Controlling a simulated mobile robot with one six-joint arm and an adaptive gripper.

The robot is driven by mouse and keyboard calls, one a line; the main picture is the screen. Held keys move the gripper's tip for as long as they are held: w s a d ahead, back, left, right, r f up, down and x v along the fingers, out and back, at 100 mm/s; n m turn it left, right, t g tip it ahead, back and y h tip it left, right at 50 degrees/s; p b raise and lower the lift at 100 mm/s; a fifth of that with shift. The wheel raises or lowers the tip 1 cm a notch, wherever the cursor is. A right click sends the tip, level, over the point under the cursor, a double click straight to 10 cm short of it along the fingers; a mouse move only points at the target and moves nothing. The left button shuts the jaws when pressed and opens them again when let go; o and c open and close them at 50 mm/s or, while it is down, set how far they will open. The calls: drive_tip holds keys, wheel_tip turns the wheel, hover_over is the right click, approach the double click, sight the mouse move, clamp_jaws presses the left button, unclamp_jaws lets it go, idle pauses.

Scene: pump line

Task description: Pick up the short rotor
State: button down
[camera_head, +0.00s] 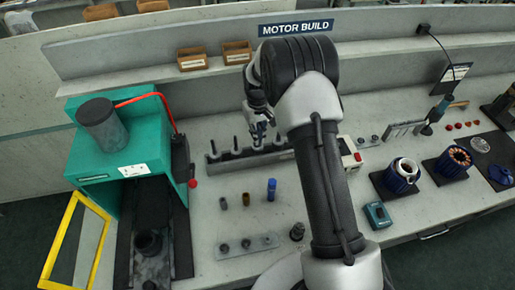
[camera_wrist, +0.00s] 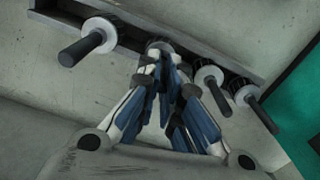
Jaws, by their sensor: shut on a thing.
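Several rotors with dark shafts stand upright in a long grey rack (camera_head: 222,165) on the bench. In the wrist view, one rotor (camera_wrist: 95,40) is at left of my gripper and two more (camera_wrist: 210,76) are at right. My gripper (camera_head: 258,136) is over the rack in the head view. In the wrist view my gripper (camera_wrist: 160,62) is shut on a rotor, whose dark end (camera_wrist: 159,45) shows just beyond the fingertips. The fingers hide most of it, so I cannot judge its length or whether it is clear of the rack.
A teal press (camera_head: 92,165) with a yellow guard frame stands at left. Small parts and a blue cylinder (camera_head: 271,189) stand in front of the rack. Stators (camera_head: 402,175) on dark mats are at right. A shelf with wooden bins (camera_head: 237,52) is behind.

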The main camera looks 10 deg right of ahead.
drive_tip(key=shift+r, duration=0.1)
idle(0.5)
wheel_tip(320, 180, up, 20)
drive_tip(key=p, duration=0.3)
drive_tip(key=shift+p, duration=0.3)
